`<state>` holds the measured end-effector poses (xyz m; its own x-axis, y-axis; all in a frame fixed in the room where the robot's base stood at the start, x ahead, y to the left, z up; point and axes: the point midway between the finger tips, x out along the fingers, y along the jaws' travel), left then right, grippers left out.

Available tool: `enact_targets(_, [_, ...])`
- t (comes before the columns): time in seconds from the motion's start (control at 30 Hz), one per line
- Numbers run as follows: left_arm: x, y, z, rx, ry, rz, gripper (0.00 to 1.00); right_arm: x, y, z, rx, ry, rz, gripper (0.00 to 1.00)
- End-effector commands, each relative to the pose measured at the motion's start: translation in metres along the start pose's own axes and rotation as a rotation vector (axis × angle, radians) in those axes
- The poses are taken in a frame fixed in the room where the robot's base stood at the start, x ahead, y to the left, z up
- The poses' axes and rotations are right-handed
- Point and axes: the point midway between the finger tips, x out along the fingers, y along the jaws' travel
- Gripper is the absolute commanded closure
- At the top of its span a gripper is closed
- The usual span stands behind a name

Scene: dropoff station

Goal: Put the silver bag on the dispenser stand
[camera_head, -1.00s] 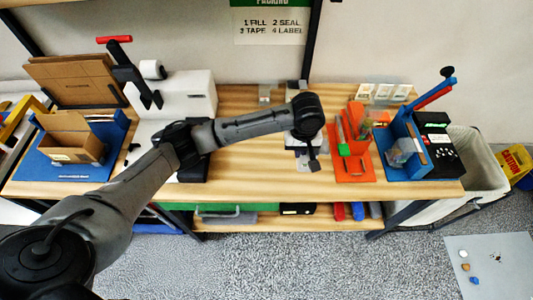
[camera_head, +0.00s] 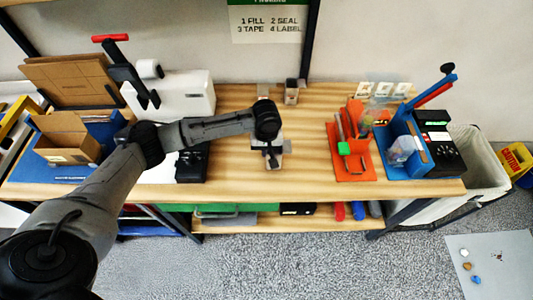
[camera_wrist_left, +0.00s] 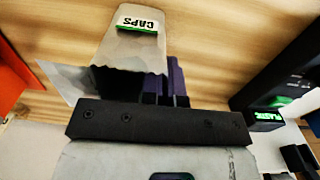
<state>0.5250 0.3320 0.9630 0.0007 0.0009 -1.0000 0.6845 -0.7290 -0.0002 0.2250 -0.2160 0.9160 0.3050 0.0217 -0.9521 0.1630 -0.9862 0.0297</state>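The silver bag (camera_wrist_left: 130,50) fills the top middle of the left wrist view, with a white and green "CAPS" label upside down on it. My left gripper (camera_wrist_left: 165,88) appears shut on it, with its dark fingers partly hidden behind the gripper body. In the head view my left gripper (camera_head: 270,155) points down over the middle of the table, and a grey edge of the bag shows beside it. My right gripper is not in view.
A small grey open box (camera_head: 291,93) is behind the gripper. A black machine (camera_head: 192,163) is to its left. An orange tool tray (camera_head: 352,168) and blue sealer stand (camera_head: 405,168) are to its right. Bare wood (camera_head: 235,170) shows between the machines.

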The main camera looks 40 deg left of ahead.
Motion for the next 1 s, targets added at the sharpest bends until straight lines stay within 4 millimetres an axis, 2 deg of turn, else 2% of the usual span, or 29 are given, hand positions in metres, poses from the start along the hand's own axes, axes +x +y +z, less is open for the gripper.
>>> enact_targets(0.13, [0.019,0.000,0.000,0.000,-0.001,-0.001,1.00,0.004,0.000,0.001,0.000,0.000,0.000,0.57])
enact_targets(0.57, [0.023,0.001,0.001,0.000,-0.001,0.001,1.00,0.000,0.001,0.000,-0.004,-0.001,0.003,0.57])
enact_targets(0.6, [0.024,0.001,0.001,0.000,-0.001,0.001,0.94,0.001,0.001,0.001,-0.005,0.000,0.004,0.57])
enact_targets(0.83, [0.023,0.000,0.000,0.000,0.000,0.000,0.72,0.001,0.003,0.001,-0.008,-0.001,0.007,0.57])
enact_targets(1.0, [0.023,0.000,0.000,0.000,0.000,0.000,0.72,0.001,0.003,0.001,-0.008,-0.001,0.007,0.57])
